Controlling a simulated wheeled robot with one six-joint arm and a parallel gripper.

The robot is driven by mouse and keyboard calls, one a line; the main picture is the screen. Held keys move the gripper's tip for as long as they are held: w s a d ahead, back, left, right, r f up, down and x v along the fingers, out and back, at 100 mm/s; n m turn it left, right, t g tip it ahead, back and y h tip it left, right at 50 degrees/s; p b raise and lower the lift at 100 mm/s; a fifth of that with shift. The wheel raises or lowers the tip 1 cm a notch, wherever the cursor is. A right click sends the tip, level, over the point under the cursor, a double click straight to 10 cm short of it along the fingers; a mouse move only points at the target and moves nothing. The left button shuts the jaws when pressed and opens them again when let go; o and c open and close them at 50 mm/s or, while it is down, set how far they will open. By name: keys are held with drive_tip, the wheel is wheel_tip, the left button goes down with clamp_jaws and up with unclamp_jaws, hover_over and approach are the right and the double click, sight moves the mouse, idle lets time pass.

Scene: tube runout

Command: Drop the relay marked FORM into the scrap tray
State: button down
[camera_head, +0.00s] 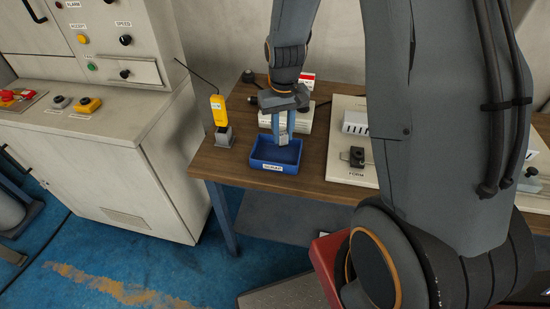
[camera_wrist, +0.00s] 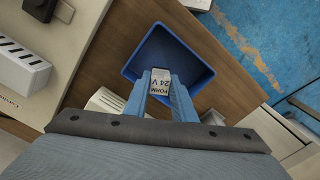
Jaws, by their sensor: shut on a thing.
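The relay marked FORM (camera_wrist: 160,79) is a small pale block with "FORM 24 V" on its face. It sits between the fingertips of my gripper (camera_wrist: 160,92), which is shut on it. In the head view my gripper (camera_head: 283,138) points down with the relay over the blue scrap tray (camera_head: 273,167). The tray is labelled SCRAP on its front and its inside looks empty. In the wrist view the scrap tray (camera_wrist: 197,52) lies beyond the relay, below it. The gap between relay and tray floor is hard to judge.
The tray stands on a brown wooden table (camera_head: 238,172) near its front edge. A yellow device (camera_head: 219,110) on a grey holder stands to the left. A pale board (camera_head: 343,163) with a dark socket (camera_head: 357,156) labelled FORM and a white vented box (camera_head: 355,122) lies to the right.

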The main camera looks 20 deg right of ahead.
drive_tip(key=shift+f+b, duration=0.85)
drive_tip(key=shift+f, duration=0.55)
drive_tip(key=c, duration=1.4)
unclamp_jaws()
drive_tip(key=shift+r, duration=0.1)
drive_tip(key=shift+r+b, duration=0.75)
drive_tip(key=shift+r, duration=3.1)
